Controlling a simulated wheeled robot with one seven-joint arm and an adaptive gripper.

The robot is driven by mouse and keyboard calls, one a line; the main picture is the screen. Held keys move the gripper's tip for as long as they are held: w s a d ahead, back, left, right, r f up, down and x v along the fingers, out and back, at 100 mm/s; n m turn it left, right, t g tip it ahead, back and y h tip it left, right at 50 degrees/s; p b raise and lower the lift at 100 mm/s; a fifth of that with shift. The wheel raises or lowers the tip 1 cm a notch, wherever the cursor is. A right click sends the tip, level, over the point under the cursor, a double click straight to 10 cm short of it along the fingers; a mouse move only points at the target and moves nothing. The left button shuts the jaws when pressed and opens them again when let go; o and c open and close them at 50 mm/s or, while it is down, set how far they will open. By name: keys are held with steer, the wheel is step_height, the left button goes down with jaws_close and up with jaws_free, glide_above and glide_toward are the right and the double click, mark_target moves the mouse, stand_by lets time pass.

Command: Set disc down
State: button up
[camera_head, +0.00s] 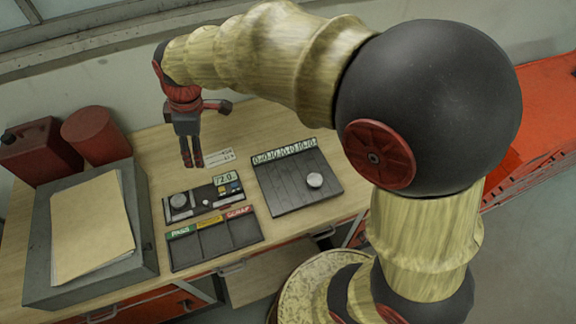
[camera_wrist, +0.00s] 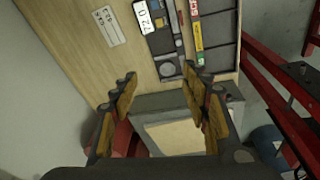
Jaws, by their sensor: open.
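My gripper (camera_head: 192,162) hangs over the bench behind the measuring device, fingers down. In the wrist view its fingers (camera_wrist: 160,85) are apart with nothing between them. I cannot tell whether that piece is a loose disc. The sorting tray (camera_head: 216,241), labelled PASS, a yellow label and SCRAP, shows empty compartments.
A grey box (camera_head: 40,275) with a folder (camera_head: 90,228) on top stands at the left. A red canister (camera_head: 42,153) and a red cylinder (camera_head: 95,135) stand behind it. A paper label (camera_head: 219,157) lies behind the device. Red drawers (camera_head: 150,308) are below the bench front.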

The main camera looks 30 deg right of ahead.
steer(key=s+d+r+m+t, duration=0.2)
steer(key=s+d+r+m, duration=0.1)
steer(key=s+d+m, duration=0.4)
steer(key=s+d+r+m+t+h, duration=0.1)
steer(key=s+d+r+m, duration=0.3)
steer(key=s, duration=1)
steer(key=d+m+t, duration=0.1)
steer(key=d+m, duration=0.1)
steer(key=d, duration=0.2)
steer(key=shift+s+d+r+m, duration=0.15)
steer(key=shift+s+m, duration=0.1)
steer(key=shift+m, duration=0.15)
step_height(320, 180, down, 10)
steer(key=b, duration=0.9)
steer(key=shift+r+b, duration=0.15)
steer(key=shift+b, duration=0.2)
